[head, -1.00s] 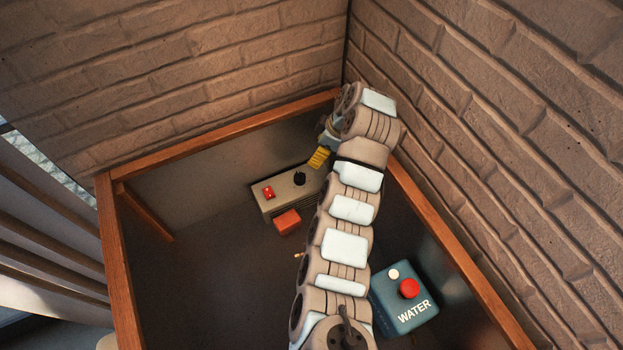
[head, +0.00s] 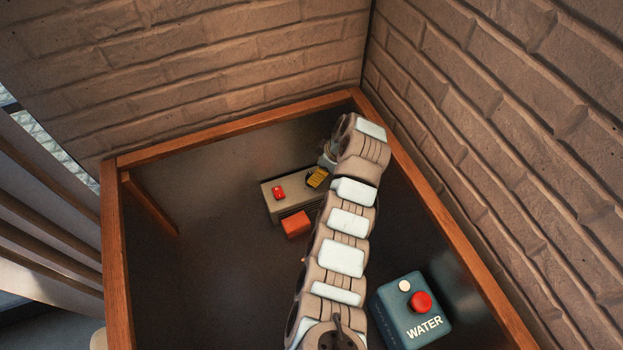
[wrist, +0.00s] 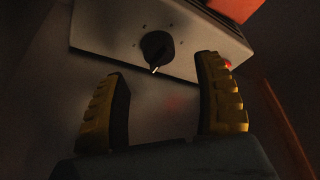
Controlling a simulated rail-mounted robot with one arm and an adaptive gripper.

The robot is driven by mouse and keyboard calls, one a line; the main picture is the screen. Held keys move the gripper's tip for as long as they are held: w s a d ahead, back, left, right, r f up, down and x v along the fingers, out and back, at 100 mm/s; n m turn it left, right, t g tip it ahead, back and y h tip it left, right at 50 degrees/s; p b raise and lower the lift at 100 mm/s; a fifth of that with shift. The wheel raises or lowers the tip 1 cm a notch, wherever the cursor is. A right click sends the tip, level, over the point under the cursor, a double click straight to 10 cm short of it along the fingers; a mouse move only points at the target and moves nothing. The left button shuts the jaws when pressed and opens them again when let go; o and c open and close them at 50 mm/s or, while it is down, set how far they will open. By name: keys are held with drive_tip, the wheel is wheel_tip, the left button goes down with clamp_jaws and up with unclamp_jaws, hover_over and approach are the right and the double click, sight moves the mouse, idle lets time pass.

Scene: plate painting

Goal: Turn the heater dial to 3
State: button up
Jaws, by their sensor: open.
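The heater (head: 289,191) is a pale box on the floor of the wood-rimmed enclosure in the head view. Its black dial (wrist: 157,47) shows in the wrist view, with a white pointer mark at its lower edge and small dark marks around it, too small to read. In the head view the dial is hidden by my gripper (head: 317,178). In the wrist view my gripper (wrist: 165,97) is open and empty, its two yellow-ridged fingers pointing toward the heater face. The dial lies beyond the gap between the fingertips, apparently not touched.
A red switch (head: 278,193) sits on the heater's left part. An orange block (head: 296,223) is in front of the heater. A blue WATER box (head: 411,310) with red and white buttons stands at lower right. Wooden rims (head: 235,133) and brick walls bound the space.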

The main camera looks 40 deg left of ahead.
drive_tip(key=shift+b+x, duration=0.45)
drive_tip(key=shift+x, duration=2.6)
drive_tip(key=c, duration=1.2)
